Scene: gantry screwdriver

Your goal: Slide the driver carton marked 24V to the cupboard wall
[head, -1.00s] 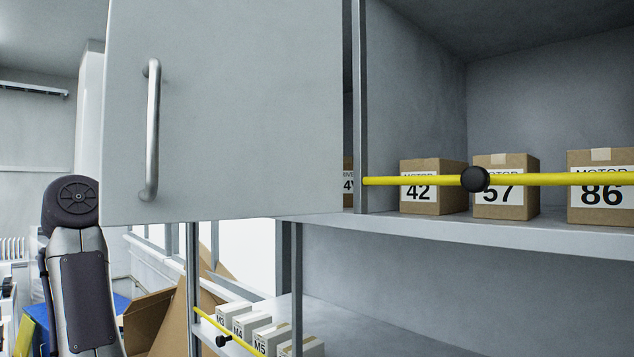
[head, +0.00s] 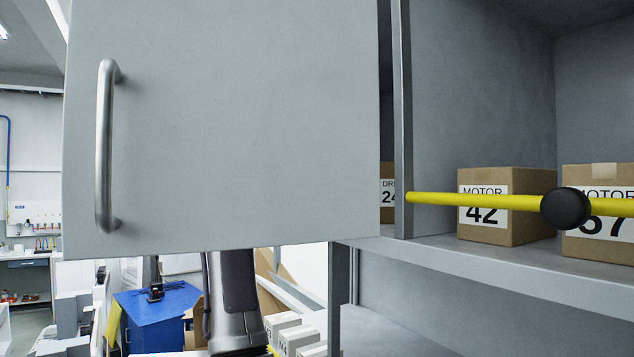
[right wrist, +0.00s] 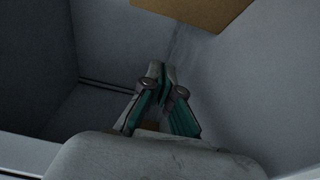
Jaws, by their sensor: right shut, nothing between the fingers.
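The driver carton (head: 388,186) is a brown box with a white label on the shelf. Only a strip reading "DR" and "24" shows in the head view; the cupboard door (head: 220,120) hides its left part and a grey post stands at its right. My right gripper (right wrist: 163,82) shows only in the right wrist view, its teal fingers closed together and empty, inside a grey-walled space. A brown surface (right wrist: 195,10) shows at the top of that view, apart from the fingers; I cannot tell which box it is. My left gripper is not in view.
The door has a metal handle (head: 106,145). Right of the post (head: 402,120), cartons marked 42 (head: 530,205) and MOTOR (head: 612,250) stand on the shelf. A yellow bar (head: 450,201) with a black knob (head: 565,208) crosses in front. Small white boxes (head: 300,338) sit below.

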